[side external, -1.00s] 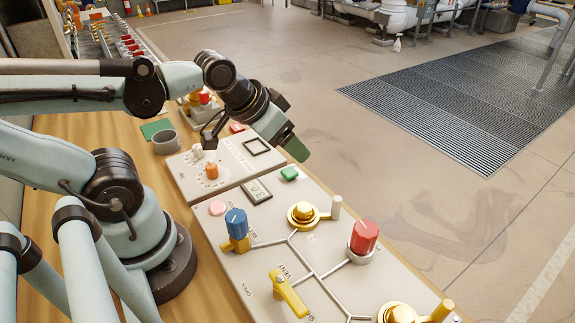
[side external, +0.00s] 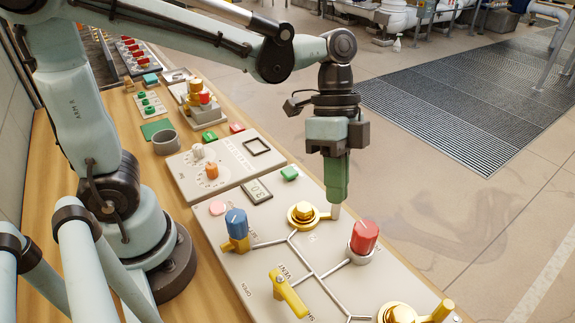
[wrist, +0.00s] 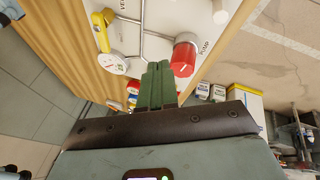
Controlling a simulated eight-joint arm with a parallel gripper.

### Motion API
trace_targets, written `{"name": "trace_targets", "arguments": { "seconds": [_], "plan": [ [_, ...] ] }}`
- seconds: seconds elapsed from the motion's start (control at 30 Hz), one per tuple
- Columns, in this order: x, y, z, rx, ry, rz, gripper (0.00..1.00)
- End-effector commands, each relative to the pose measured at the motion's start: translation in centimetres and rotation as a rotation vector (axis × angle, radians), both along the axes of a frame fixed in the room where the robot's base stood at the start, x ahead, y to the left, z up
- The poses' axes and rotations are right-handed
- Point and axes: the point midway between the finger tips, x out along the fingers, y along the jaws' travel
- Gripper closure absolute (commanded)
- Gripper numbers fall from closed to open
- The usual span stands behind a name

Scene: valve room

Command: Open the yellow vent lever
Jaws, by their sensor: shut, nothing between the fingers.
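The yellow vent lever (side external: 290,294) sits on the grey panel (side external: 235,287) at the lower middle of the side view. Its arm slants down and right toward the partly hidden "SHUT" label, away from the "OPEN" label. My gripper (side external: 336,202) points straight down above the panel, behind the lever and to its right. Its green fingers (wrist: 156,86) are shut and empty, apart from the lever. They are close to the pale-tipped handle of a brass valve; I cannot tell if they touch.
A red pump knob (side external: 364,237) stands right of my gripper, and also shows in the wrist view (wrist: 185,54). A brass valve (side external: 303,214) and a blue knob (side external: 236,223) stand left of it. Another brass valve (side external: 398,313) is at the lower right.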

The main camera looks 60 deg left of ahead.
Motion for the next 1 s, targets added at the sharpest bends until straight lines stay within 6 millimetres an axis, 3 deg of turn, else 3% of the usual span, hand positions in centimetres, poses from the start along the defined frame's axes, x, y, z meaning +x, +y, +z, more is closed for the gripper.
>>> {"name": "trace_targets", "arguments": {
  "seconds": [0.2, 0.4, 0.83, 1.0],
  "plan": [
    [-0.4, -2.9, -0.1, -0.119, 0.083, -0.320, 1.00],
    [-0.7, -4.0, -0.2, -0.185, 0.115, -0.461, 1.00],
    [-0.8, -4.1, -0.2, -0.196, 0.121, -0.484, 1.00],
    [-1.3, -4.6, -1.1, -0.195, 0.119, -0.484, 1.00]
  ]
}}
